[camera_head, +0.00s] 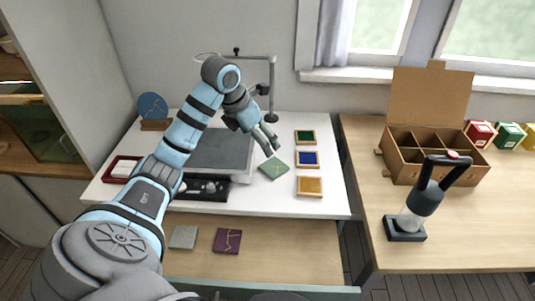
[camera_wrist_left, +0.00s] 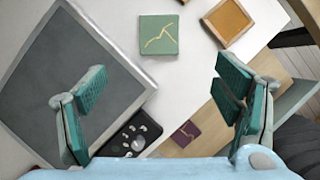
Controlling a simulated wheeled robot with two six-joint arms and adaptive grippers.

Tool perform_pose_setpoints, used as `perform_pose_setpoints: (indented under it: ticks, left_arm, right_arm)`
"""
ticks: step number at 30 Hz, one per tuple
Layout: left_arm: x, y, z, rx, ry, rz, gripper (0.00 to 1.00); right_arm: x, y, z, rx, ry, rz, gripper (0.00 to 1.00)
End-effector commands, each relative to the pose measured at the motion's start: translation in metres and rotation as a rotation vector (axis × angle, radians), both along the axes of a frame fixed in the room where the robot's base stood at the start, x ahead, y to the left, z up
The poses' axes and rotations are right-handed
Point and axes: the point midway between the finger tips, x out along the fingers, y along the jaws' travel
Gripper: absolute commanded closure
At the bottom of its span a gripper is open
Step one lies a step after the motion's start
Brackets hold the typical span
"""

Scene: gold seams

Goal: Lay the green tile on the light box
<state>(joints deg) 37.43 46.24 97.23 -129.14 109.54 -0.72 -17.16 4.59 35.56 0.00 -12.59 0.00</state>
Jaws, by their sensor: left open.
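The green tile (camera_head: 273,168), square with a gold seam, lies flat on the white table just right of the light box, and it also shows in the left wrist view (camera_wrist_left: 159,34). The light box (camera_head: 228,148) is a flat grey panel with a pale frame and nothing on its visible surface; it fills the left of the wrist view (camera_wrist_left: 70,70). My left gripper (camera_head: 271,147) is open and empty, above the table near the tile and the box's right edge. In the wrist view its fingers (camera_wrist_left: 160,112) are wide apart. My right gripper is not in view.
Wooden trays with green (camera_head: 305,137), blue (camera_head: 308,159) and gold (camera_head: 309,187) contents stand right of the tile. An open drawer below holds a grey tile (camera_head: 183,237) and a purple tile (camera_head: 227,240). A lamp stand (camera_head: 272,100) rises behind the box.

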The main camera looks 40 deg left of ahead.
Motion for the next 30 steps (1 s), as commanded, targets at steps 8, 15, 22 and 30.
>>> perform_pose_setpoints:
  ticks: [8, 15, 22, 30]
  left_arm:
    - [0.022, -0.005, -0.061, -0.009, 0.007, -0.001, 0.17]
    - [0.037, -0.005, -0.096, -0.005, 0.005, 0.001, 0.17]
    - [0.053, -0.005, -0.135, -0.006, 0.005, 0.0, 0.17]
    - [0.055, -0.005, -0.136, -0.003, 0.003, 0.0, 0.23]
  right_arm:
    - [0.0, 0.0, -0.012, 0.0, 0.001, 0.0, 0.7]
    - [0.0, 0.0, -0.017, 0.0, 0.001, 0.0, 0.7]
    - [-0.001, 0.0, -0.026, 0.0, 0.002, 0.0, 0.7]
    - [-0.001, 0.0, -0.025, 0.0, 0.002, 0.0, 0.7]
